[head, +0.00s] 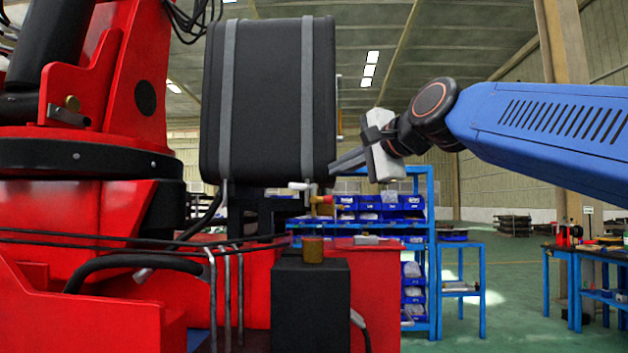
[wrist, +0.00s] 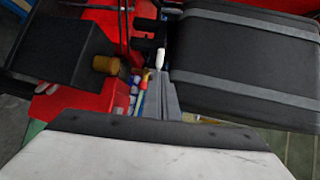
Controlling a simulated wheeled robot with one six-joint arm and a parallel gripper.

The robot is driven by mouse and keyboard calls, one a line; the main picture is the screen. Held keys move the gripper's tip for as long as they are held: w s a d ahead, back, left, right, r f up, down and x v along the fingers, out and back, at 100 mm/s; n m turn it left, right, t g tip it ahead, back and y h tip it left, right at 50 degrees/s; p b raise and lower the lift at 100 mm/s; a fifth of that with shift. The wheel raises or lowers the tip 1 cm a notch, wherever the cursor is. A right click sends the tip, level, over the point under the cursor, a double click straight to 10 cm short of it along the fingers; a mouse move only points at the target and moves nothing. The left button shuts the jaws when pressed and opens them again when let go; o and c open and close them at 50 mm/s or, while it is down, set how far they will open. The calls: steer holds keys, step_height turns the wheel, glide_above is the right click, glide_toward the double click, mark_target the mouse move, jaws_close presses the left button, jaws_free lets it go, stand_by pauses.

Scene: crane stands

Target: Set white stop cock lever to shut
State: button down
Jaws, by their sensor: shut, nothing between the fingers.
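The white stop cock lever (head: 298,186) sits below the black strapped tank in the head view, beside a brass fitting (head: 322,199). It appears to lie roughly level there. In the wrist view the white lever (wrist: 160,58) shows just beyond the fingertips, between the tank and the red machine. My gripper (head: 334,167) comes in from the right, its fingers shut and empty, pointing left just above and to the right of the lever. In the wrist view the gripper (wrist: 159,77) looks very close to the lever's end; contact cannot be told.
The black tank (head: 268,100) stands directly above the lever and close to my fingers. A dark box (head: 310,305) with a brass cap (head: 313,250) stands below. Red machinery (head: 85,240) fills the left. A blue rack of bins (head: 432,250) stands behind; open floor lies right.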

mark_target(293, 184)
steer(key=x, duration=1.3)
steer(key=shift+w+a, duration=0.25)
steer(key=shift+w, duration=0.05)
steer(key=shift+w+a+f, duration=0.1)
steer(key=shift+w+a, duration=0.1)
steer(key=shift+a, duration=0.35)
steer(key=shift+w+a, duration=0.25)
steer(key=shift+a, duration=0.3)
steer(key=shift+w+a, duration=0.75)
